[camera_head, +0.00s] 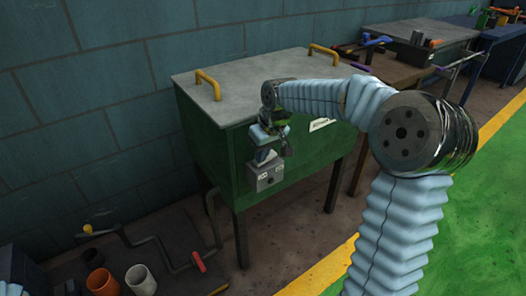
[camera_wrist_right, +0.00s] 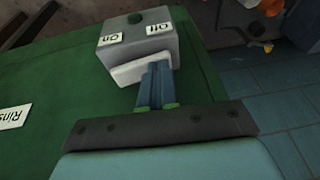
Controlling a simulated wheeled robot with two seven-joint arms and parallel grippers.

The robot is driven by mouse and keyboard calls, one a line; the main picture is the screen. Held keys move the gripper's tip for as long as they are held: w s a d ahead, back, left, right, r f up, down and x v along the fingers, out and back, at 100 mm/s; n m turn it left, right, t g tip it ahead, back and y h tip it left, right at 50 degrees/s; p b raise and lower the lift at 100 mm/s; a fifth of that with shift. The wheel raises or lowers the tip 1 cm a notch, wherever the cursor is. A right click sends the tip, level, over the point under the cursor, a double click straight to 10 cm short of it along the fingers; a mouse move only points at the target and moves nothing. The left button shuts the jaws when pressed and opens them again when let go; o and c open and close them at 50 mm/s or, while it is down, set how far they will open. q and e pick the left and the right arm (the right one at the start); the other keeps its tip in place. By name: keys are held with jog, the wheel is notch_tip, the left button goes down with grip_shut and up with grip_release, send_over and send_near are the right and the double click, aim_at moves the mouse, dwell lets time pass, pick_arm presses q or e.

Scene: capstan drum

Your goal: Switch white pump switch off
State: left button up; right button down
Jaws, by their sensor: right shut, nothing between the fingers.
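A grey switch box (camera_head: 266,177) is fixed to the front of a green tank (camera_head: 222,140). In the right wrist view the box (camera_wrist_right: 125,38) carries an "On" label (camera_wrist_right: 110,39) and an "Off" label (camera_wrist_right: 158,28). The white switch (camera_wrist_right: 135,70) sticks out from the box on the side facing my gripper. My right gripper (camera_wrist_right: 157,68) is shut and empty. Its fingertips are at the white switch, towards the "Off" side; whether they touch it I cannot tell. In the head view my right gripper (camera_head: 265,145) is just above the box, partly hidden by its own wrist.
The tank has a grey lid (camera_head: 235,88) with two yellow handles. A "Rins..." label (camera_wrist_right: 12,117) is on its front. Orange (camera_head: 101,282) and white (camera_head: 140,279) cups and pipes lie lower left. A workbench (camera_head: 415,50) with tools stands behind right.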

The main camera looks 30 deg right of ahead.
jog(key=shift+d, duration=0.1)
jog(key=shift+w+d+r+p, duration=0.1)
jog(key=shift+d+p, duration=0.1)
jog(key=shift+d, duration=0.2)
jog(key=shift+d+r+p, duration=0.1)
jog(key=shift+d+p, duration=0.05)
jog(key=shift+d, duration=0.2)
jog(key=shift+r, duration=0.1)
jog(key=shift+a+r+p, duration=0.1)
jog(key=shift+r+p, duration=0.25)
jog(key=shift+p, duration=0.05)
jog(key=r+p, duration=0.2)
jog(key=r, duration=0.1)
jog(key=shift+a+r+p, duration=0.1)
jog(key=shift+a+p, duration=0.1)
jog(key=shift+p, duration=0.15)
jog(key=s+a+r, duration=0.2)
jog(key=s+r, duration=0.1)
jog(key=r, duration=0.6)
jog(key=shift+a, duration=0.3)
jog(key=shift+s, duration=0.1)
